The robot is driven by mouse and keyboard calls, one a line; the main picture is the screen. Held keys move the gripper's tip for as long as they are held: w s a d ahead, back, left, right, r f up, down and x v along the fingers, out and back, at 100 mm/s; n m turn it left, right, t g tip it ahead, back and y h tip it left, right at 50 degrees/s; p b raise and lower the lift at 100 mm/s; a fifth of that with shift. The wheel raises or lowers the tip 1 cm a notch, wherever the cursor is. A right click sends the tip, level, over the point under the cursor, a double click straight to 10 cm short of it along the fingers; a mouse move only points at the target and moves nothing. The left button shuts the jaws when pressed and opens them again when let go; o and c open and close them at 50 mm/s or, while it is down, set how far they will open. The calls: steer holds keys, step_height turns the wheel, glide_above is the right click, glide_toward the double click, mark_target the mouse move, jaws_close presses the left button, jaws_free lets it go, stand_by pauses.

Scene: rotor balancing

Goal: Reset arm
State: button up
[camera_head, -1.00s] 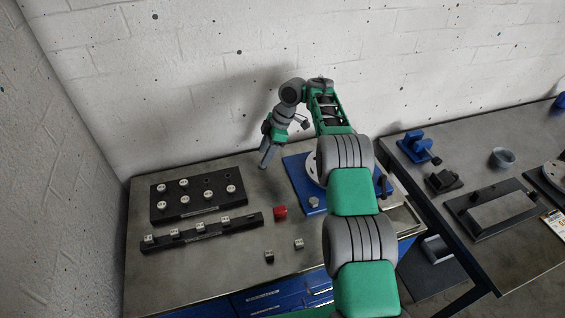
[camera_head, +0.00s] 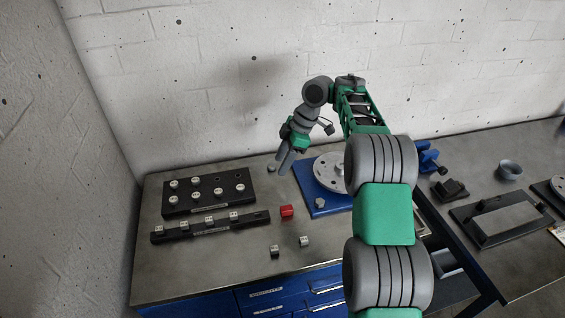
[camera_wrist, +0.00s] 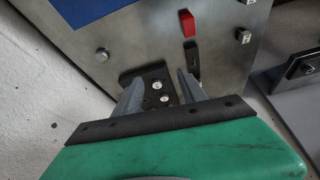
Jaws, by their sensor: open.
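My gripper (camera_head: 285,162) hangs above the back of the left bench, between the black weight racks and the blue rotor base. Its fingers are apart and nothing shows between them. The wrist view shows the two grey fingers of the gripper (camera_wrist: 160,92) spread, with a black rack (camera_wrist: 146,76) beyond them. The silver rotor disc (camera_head: 328,172) sits on the blue base (camera_head: 312,203), partly hidden by my arm.
The black rack (camera_head: 210,205) and a long narrow rack (camera_head: 187,233) hold several small weights. A red block (camera_head: 287,211) and loose weights (camera_head: 304,241) lie on the bench (camera_head: 225,262). A second bench (camera_head: 490,252) stands at right. The bench's front left is clear.

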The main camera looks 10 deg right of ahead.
steer(key=shift+d+r, duration=0.1)
steer(key=shift+r, duration=0.05)
steer(key=s+r+m+t+h+b, duration=0.1)
steer(key=s+r+m+t+h, duration=0.15)
steer(key=s+r+m, duration=0.95)
steer(key=s+d+f+m+t+h, duration=0.1)
steer(key=s+d+f+m, duration=0.2)
steer(key=s, duration=0.5)
steer(key=s+d+f+m+t+h, duration=0.1)
steer(key=s+d+f+m, duration=0.2)
steer(key=s, duration=0.5)
steer(key=shift+s+d+f+b, duration=0.2)
steer(key=shift+s+f+b, duration=0.1)
steer(key=shift+s+f, duration=0.1)
